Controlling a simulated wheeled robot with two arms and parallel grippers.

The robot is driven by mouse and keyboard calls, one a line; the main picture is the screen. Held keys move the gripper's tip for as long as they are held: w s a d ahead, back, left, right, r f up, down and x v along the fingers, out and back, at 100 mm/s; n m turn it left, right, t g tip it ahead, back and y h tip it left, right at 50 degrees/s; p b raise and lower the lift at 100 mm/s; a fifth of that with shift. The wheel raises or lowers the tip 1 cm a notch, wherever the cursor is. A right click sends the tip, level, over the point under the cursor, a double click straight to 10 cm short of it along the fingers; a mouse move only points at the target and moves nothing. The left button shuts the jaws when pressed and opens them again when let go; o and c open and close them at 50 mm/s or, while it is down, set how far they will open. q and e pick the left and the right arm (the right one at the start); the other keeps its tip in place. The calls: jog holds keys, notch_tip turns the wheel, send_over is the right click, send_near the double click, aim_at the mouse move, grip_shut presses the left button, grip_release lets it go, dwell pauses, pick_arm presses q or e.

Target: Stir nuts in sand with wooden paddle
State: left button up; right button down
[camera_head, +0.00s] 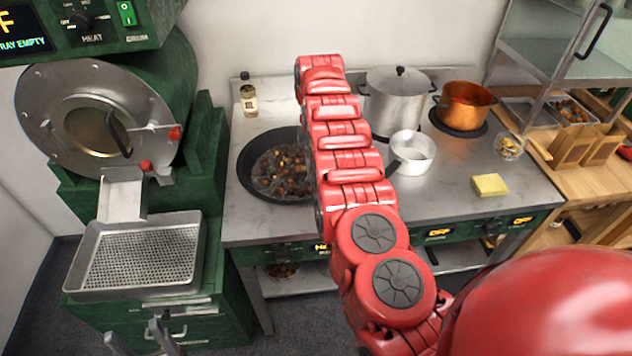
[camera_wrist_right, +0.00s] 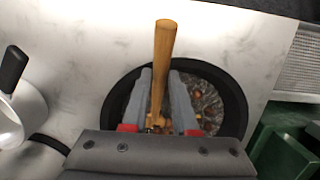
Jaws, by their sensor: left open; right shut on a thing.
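The black pan (camera_head: 243,178) sits on the left of the counter, with brown nuts (camera_head: 283,170) lying in dark gravel-like sand. My right arm crosses in front of the pan's right side and hides my right gripper in the head view. In the right wrist view, my right gripper (camera_wrist_right: 161,92) is shut on the wooden paddle (camera_wrist_right: 165,48), its handle between the two grey fingers. The pan (camera_wrist_right: 238,100) and nuts (camera_wrist_right: 210,118) lie beyond it; the paddle's lower end is hidden. My left gripper (camera_head: 138,338) is open and empty at the bottom left, away from the pan.
A green roaster (camera_head: 180,75) with a perforated tray (camera_head: 150,258) stands left. A large pot (camera_head: 398,100), a white saucepan (camera_head: 412,150), a copper pot (camera_head: 465,103) and a yellow sponge (camera_head: 489,185) are right of my arm. A small bottle (camera_head: 249,98) stands behind the pan.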

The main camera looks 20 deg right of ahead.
jog(key=shift+r, duration=0.15)
jog(key=shift+r, duration=0.6)
notch_tip(320, 180, up, 11)
jog(key=p, duration=0.5)
jog(key=shift+f+p, duration=0.2)
jog(key=shift+p, duration=0.2)
